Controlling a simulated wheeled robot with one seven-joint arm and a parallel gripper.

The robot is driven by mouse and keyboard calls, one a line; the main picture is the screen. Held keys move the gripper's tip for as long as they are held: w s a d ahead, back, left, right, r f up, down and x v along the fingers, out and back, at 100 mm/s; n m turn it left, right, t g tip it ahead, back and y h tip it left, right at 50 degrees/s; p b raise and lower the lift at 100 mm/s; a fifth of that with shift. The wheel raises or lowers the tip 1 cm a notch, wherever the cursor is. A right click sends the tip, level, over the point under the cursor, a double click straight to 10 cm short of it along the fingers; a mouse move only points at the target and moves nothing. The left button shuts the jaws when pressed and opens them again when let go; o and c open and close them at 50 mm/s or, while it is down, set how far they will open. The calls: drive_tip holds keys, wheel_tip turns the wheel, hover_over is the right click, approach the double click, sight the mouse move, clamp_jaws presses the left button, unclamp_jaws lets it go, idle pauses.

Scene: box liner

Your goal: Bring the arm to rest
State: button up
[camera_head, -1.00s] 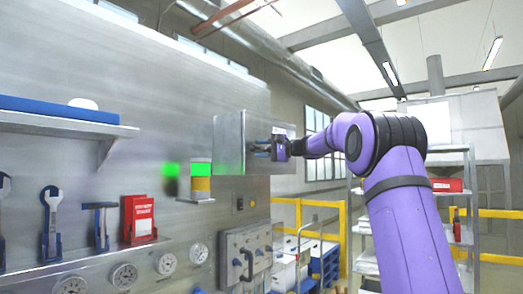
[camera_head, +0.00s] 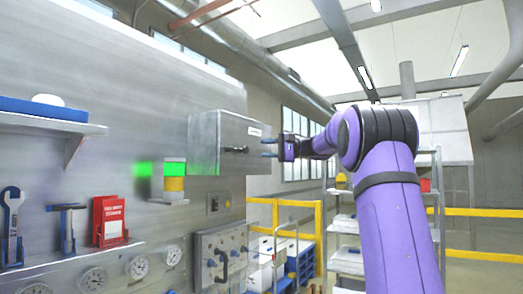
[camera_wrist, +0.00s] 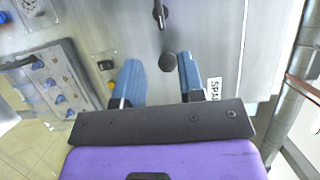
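My gripper (camera_head: 268,148) is at the end of my purple arm (camera_head: 385,200), held out to the left in the head view. It stands just off the front of a grey metal wall box (camera_head: 210,135), whose black handle (camera_head: 234,149) shows left of the fingertips. In the wrist view my gripper (camera_wrist: 160,60) shows two blue fingers set apart, with nothing held between them. A dark handle (camera_wrist: 160,14) and a dark round knob (camera_wrist: 168,62) lie beyond the fingers on metal surfaces.
A metal wall panel on the left carries a shelf (camera_head: 45,122), tools, a red box (camera_head: 108,220) and gauges (camera_head: 139,267). A lit green and yellow lamp (camera_head: 174,180) sits by the wall box. A shelving rack (camera_head: 345,225) and yellow rails (camera_head: 485,256) stand behind my arm.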

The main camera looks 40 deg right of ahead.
drive_tip(key=shift+a, duration=0.1)
idle(0.4)
drive_tip(key=s+a+f+n+g+h, duration=0.15)
drive_tip(key=s+a+f, duration=0.25)
drive_tip(key=a, duration=0.4)
drive_tip(key=s+a+f+n+g+h, duration=0.1)
drive_tip(key=s+a+f+g+h, duration=0.15)
drive_tip(key=s+a+f, duration=0.4)
drive_tip(key=s+a+f+n+g+h, duration=0.1)
drive_tip(key=s+a+g, duration=0.2)
drive_tip(key=a, duration=0.6)
drive_tip(key=s+a+f+n+h, duration=0.1)
drive_tip(key=s+f+n+h, duration=0.2)
drive_tip(key=s+f, duration=0.6)
drive_tip(key=s+a+f+n+g+h, duration=0.1)
drive_tip(key=s+a+f+n+h, duration=0.1)
drive_tip(key=s+f, duration=0.7)
drive_tip(key=s+n+h, duration=0.1)
drive_tip(key=s+h, duration=0.1)
drive_tip(key=s, duration=0.3)
drive_tip(key=shift+s, duration=0.4)
drive_tip(key=shift+a+f, duration=0.1)
